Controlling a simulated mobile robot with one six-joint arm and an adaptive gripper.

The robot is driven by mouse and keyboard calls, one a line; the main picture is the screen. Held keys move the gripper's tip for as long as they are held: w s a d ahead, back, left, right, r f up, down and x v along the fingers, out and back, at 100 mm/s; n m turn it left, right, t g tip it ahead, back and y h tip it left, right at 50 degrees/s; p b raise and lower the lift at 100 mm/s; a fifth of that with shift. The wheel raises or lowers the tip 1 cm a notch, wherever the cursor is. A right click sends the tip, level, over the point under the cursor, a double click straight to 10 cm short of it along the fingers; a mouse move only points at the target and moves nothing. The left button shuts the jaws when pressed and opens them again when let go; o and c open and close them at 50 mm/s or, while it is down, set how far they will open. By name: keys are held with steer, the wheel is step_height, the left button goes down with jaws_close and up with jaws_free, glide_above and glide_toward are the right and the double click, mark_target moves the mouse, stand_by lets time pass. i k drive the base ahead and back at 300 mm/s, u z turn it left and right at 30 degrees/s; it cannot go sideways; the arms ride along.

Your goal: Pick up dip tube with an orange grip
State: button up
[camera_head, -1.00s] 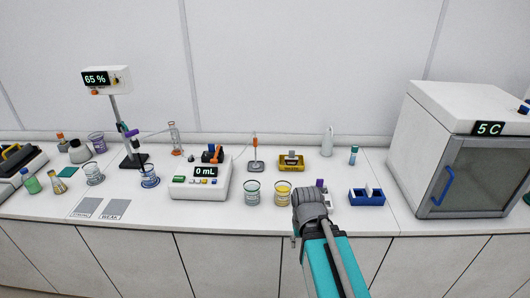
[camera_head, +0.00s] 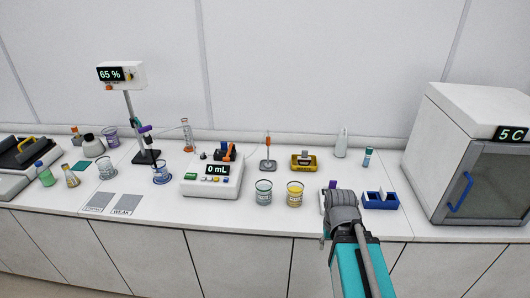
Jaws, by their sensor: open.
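The dip tube with the orange grip (camera_head: 267,141) stands upright at a small grey stand (camera_head: 268,166) at the back of the bench, right of the pump. A thin line seems to run towards it from the pump side. My gripper (camera_head: 342,206) is at the front of the bench, to the right of and nearer than the dip tube, well apart from it. It is seen from behind, so its fingertips are mostly hidden. It is open, and I see nothing held in it.
A greenish beaker (camera_head: 264,191) and a yellow beaker (camera_head: 295,193) stand in front of the stand. The white pump (camera_head: 212,180) is at its left, a yellow holder (camera_head: 303,162) at its right. A blue rack (camera_head: 380,201) is beside my gripper.

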mark_target(267, 165)
steer(key=z, duration=0.05)
steer(key=i, duration=1)
steer(key=u, duration=0.05)
